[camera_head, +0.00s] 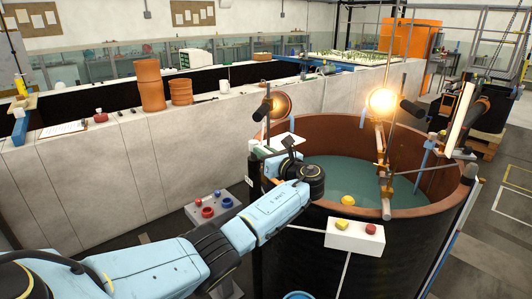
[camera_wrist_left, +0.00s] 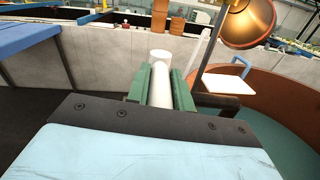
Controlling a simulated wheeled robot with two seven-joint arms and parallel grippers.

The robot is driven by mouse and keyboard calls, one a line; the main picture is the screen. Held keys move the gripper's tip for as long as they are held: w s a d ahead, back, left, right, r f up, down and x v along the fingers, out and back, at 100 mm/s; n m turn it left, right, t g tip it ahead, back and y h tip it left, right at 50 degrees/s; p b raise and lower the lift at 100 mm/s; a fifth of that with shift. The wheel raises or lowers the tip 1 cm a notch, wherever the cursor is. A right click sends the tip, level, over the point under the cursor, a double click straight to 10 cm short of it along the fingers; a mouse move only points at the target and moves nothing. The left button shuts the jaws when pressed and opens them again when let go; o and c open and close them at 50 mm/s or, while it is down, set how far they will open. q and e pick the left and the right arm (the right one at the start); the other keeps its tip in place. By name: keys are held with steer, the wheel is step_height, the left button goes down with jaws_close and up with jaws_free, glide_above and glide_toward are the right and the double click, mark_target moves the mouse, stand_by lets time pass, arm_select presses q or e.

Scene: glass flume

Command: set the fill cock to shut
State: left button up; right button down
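I cannot tell whether this cylinder belongs to the fill cock. I cannot pick out the fill cock for certain in either view. My right gripper is not in view.
A copper lamp (camera_head: 276,106) stands close beyond the gripper, with a small white shelf (camera_head: 283,143) below it. A lit lamp and pipework cross the tank's water (camera_head: 335,180). White boxes with coloured knobs (camera_head: 354,237) (camera_head: 213,207) stand nearby. A pale wall (camera_head: 150,165) runs behind.

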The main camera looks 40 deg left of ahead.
arm_select(q)
steer(key=o, duration=0.4)
steer(key=shift+o, duration=0.2)
steer(key=b+v, duration=0.1)
steer(key=v, duration=1.2)
steer(key=shift+s+d, duration=0.1)
